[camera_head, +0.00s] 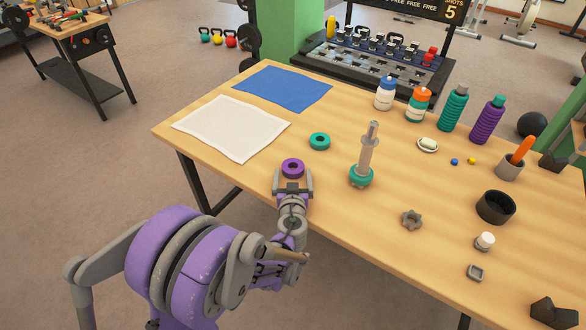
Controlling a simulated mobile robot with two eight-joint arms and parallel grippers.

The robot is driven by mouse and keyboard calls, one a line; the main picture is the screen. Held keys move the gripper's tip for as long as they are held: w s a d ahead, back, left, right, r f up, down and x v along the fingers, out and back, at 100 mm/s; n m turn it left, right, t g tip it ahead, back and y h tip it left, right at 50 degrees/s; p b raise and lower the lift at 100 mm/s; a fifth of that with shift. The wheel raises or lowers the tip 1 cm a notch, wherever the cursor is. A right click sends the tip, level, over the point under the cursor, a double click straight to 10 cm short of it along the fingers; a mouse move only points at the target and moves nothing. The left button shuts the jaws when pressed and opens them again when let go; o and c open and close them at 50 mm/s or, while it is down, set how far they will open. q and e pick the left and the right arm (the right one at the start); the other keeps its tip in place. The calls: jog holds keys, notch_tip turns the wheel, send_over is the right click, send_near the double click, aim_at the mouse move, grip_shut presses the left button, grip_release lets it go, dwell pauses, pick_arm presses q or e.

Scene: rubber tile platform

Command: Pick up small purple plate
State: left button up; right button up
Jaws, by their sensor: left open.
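The small purple plate (292,168) is a ring-shaped disc with a hole in its middle. It lies flat near the front edge of the wooden table, in front of a green ring plate. My left gripper (293,177) is open, with its two fingertips at the near side of the purple plate, one toward each side. I cannot tell whether the fingers touch it or how high they are above the table. My right gripper is not in view.
A green ring plate (319,141) lies just behind. A grey post (368,148) with a green ring (361,176) at its base stands to the right. White (232,129) and blue (283,89) cloths lie at the back left. Bottles (453,110) and a black cup (495,208) are farther right.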

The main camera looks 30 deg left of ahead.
pick_arm(q)
jog(key=shift+x, duration=0.9)
grip_shut()
